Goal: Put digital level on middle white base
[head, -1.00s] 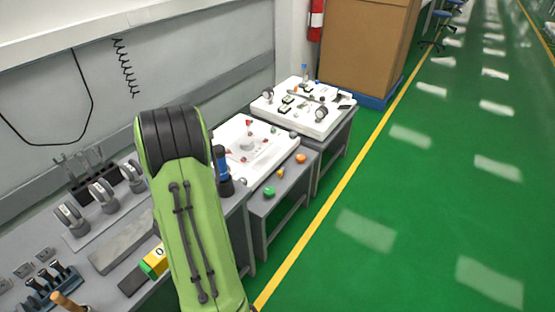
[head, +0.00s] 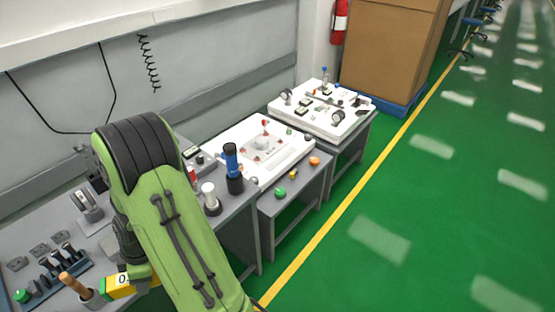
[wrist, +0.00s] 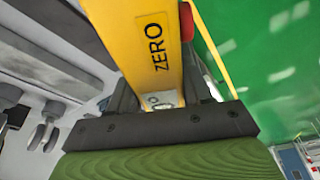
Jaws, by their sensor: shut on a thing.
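The digital level (head: 119,287) is a yellow bar, seen at the lower left of the head view beside my green arm, above the near grey table. In the wrist view the yellow level (wrist: 135,45), marked ZERO, runs up from between the jaws of my gripper (wrist: 160,97), which is shut on it. In the head view my arm hides the gripper. The middle white base (head: 292,158) lies on the middle table, to the right of and beyond my arm. It carries a raised centre piece and a few small red parts. The level is well apart from it.
A second white base (head: 345,128) with several instruments stands farther back. A blue-topped dark cylinder (head: 232,165) and a white-topped one (head: 210,196) stand at the near table's right end. Small green and orange parts lie on the middle table's front edge. Green floor at right is open.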

